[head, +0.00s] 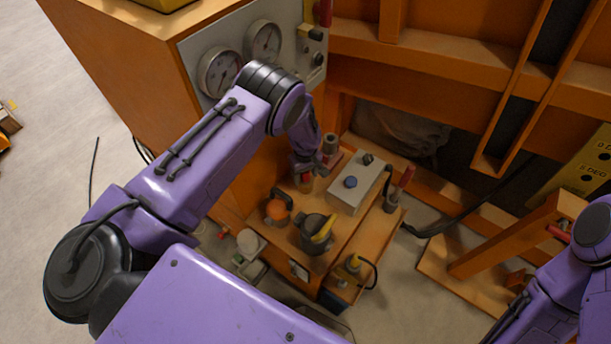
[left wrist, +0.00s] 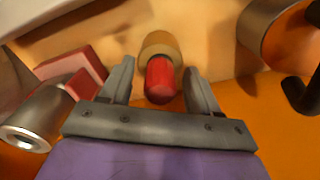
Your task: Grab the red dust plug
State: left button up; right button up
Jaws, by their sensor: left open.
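The red dust plug (left wrist: 160,80) shows in the left wrist view as a small red cylinder with a rounded end, joined to a tan, brownish round piece (left wrist: 159,45). My left gripper (left wrist: 159,68) is open, with one finger on each side of the plug and a visible gap on both sides. In the head view my left gripper (head: 308,168) is low over the back left of the orange bench (head: 290,235), and the plug there is mostly hidden and too small to make out surely. My right arm shows at the right edge, but its gripper is out of view.
An orange round item (head: 278,210) and a dark pot with a yellow part (head: 316,232) stand in front. In the left wrist view, a metal cylinder (left wrist: 35,118) and a red block (left wrist: 85,68) lie left.

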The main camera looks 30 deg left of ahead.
pick_arm(q)
jog(key=c, duration=1.1)
jog(key=shift+r, duration=0.1)
